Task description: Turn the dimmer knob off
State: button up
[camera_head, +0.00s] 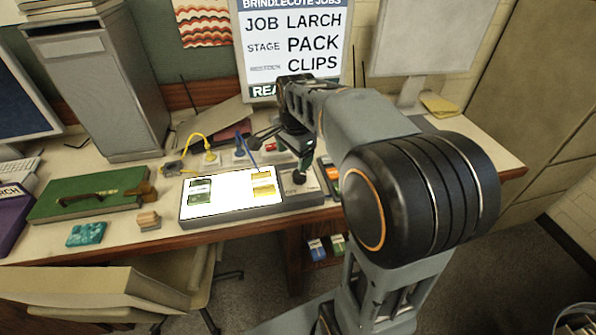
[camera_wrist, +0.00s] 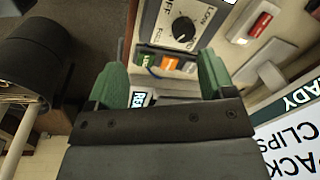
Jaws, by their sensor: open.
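The black dimmer knob (camera_wrist: 183,29) sits on a pale panel marked OFF and ON in the wrist view, and has a white pointer mark. In the head view the knob (camera_head: 299,178) is on the grey panel at the right end of the lit light box (camera_head: 228,213). The light box glows bright white. My gripper (camera_wrist: 160,60) is open, its two green fingers apart with nothing held between them. The knob lies beyond the fingertips and shows no contact. In the head view my gripper (camera_head: 303,158) is just above the knob, partly hidden by my arm.
Green and yellow pieces lie on the lit surface. Cables with yellow and blue plugs (camera_head: 210,154) stand behind it. A green board (camera_head: 88,196), a wooden block (camera_head: 148,220) and a teal block (camera_head: 86,234) lie left. The job sign (camera_head: 292,45) stands behind.

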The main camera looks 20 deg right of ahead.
aim_at(299, 174)
jog(key=w+d+f+m+g, duration=0.2)
jog(key=w+d+f+m, duration=0.25)
jog(key=w+m, duration=0.45)
jog(key=shift+m, duration=0.4)
jog(key=f, duration=0.4)
jog(key=f+p, duration=0.1)
jog(key=f, duration=0.3)
jog(key=s+f, duration=0.1)
jog(key=f, duration=0.3)
jog(key=shift+d+f+p, duration=0.25)
jog(key=shift+d+p, duration=0.05)
jog(key=shift+d, duration=0.05)
jog(key=shift+c, duration=0.4)
jog(key=c, duration=0.8)
jog(key=shift+c, duration=0.2)
